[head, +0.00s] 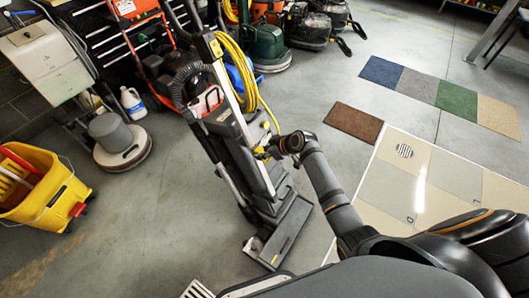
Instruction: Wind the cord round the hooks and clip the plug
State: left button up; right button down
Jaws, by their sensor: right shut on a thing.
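An upright vacuum (240,140) stands in the middle, tilted in the picture, with a pale handle column and a dark body. The yellow cord (249,88) hangs in long loops along the right side of its handle, from near the top. One strand runs down toward my right gripper (263,153), which reaches in from the right beside the vacuum's body. The gripper is shut, with a bit of yellow at its fingertips that looks like the cord; the plug cannot be made out. The hooks are too small or covered to tell apart. My left gripper is not in view.
A yellow mop bucket (40,190) and a floor machine (121,140) stand at left. Red and green machines (267,45) crowd behind the vacuum. Coloured mats (455,101), a brown mat (353,122) and pale floor panels lie at right.

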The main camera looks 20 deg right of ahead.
jog(key=c, duration=0.9)
grip_release()
jog(key=shift+o, duration=0.2)
jog(key=v, duration=1.2)
